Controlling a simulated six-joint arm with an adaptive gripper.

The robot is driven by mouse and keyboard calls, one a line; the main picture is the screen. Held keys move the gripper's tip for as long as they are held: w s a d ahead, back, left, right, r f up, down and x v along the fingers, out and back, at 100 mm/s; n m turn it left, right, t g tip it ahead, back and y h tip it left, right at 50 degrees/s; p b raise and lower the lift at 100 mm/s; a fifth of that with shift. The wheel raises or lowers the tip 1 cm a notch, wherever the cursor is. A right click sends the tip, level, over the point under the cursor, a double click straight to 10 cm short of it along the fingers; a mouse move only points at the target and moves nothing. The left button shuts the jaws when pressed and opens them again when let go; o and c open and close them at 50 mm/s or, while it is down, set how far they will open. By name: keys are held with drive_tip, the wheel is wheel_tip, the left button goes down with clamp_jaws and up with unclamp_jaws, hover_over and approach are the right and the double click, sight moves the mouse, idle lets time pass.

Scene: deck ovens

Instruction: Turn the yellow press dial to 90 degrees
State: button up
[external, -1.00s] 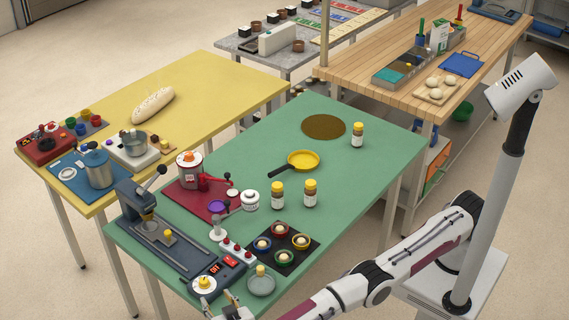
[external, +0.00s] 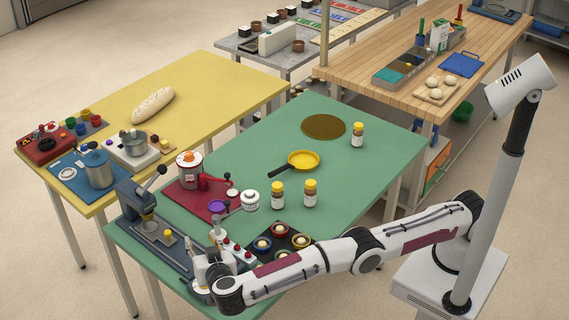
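The press dial is a pale disc with a yellow centre at the near left corner of the green table; only a sliver of its pale edge (external: 199,288) shows now. My wrist and gripper (external: 208,268) cover most of it and its dark display panel. My gripper is over or right beside the dial. I cannot tell whether it touches the dial, nor the dial's angle. The fingertips are too small and hidden to tell open from shut. The dark press (external: 140,212) with its lever stands just behind to the left.
A row of red-topped switches (external: 236,250) and a black tray (external: 296,240) of colored cups lie close to my forearm. A red board (external: 183,201) with a grinder-like device, spice jars (external: 278,196) and a yellow pan (external: 304,160) stand farther back.

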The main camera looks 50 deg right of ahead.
drive_tip(key=w+a+r+n+t+y, duration=0.2)
drive_tip(key=w+r+n+t+y, duration=0.15)
drive_tip(key=w+r, duration=0.55)
drive_tip(key=w+a+r+n+t+y, duration=0.2)
drive_tip(key=w+r+t+y, duration=0.2)
drive_tip(key=r, duration=0.8)
drive_tip(key=a+r+n+g+y, duration=0.2)
drive_tip(key=a+n+y, duration=0.3)
drive_tip(key=y, duration=0.2)
drive_tip(key=s+a+f+n+g+y, duration=0.1)
drive_tip(key=s+f+n+g, duration=0.2)
drive_tip(key=f+g, duration=0.3)
drive_tip(key=s+a+f+n+g+y, duration=0.2)
drive_tip(key=s+f+n+g, duration=0.1)
drive_tip(key=f, duration=0.5)
drive_tip(key=s+d+f+m+g+h, duration=0.1)
drive_tip(key=s+d+f+g+h, duration=0.1)
drive_tip(key=s+d+f+h, duration=0.2)
drive_tip(key=s+d+f+m+g+h, duration=0.1)
drive_tip(key=s+d+f+g+h, duration=0.2)
drive_tip(key=d+f, duration=0.6)
wheel_tip(320, 180, down, 4)
drive_tip(key=shift+s+d+r+g+h, duration=0.1)
drive_tip(key=shift+s+d+g+h, duration=0.35)
drive_tip(key=shift+s, duration=0.45)
drive_tip(key=shift+a, duration=0.15)
